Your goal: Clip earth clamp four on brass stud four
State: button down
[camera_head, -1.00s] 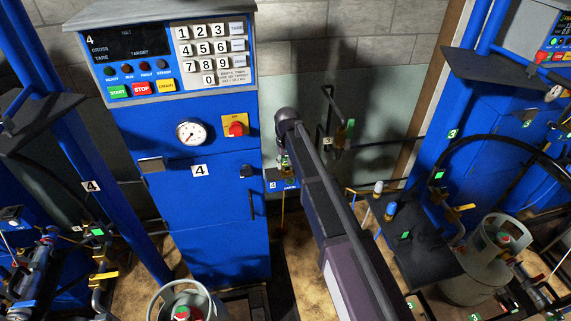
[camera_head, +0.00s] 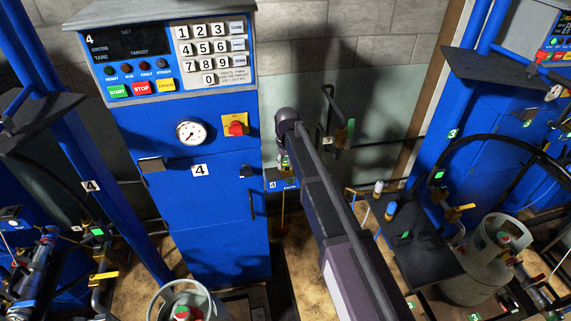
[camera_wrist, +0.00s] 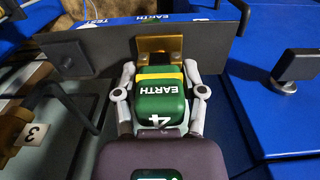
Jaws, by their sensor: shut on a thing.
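In the wrist view, my gripper (camera_wrist: 159,72) is shut on the green earth clamp (camera_wrist: 158,103), which has a yellow band and the marks EARTH and 4. A finger presses each side of it. A brass-coloured piece (camera_wrist: 160,46) stands directly beyond the clamp, against a dark plate; whether it belongs to the clamp or is the stud, I cannot tell. In the head view, my arm mostly hides the gripper and clamp, just above a small blue bracket (camera_head: 283,184) marked 4. No contact with a stud can be made out.
The blue scale cabinet four (camera_head: 200,225) stands close to the left of my arm. In the wrist view, a dark bar (camera_wrist: 70,57) and a tag marked 3 (camera_wrist: 31,134) lie left, and a dark knob (camera_wrist: 299,65) right. A gas cylinder (camera_head: 186,301) is below.

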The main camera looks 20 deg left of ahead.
jog(key=shift+f+b, duration=0.45)
jog(key=shift+f, duration=0.1)
jog(key=shift+c, duration=0.4)
grip_release()
jog(key=shift+w+r, duration=0.1)
jog(key=shift+r, duration=0.05)
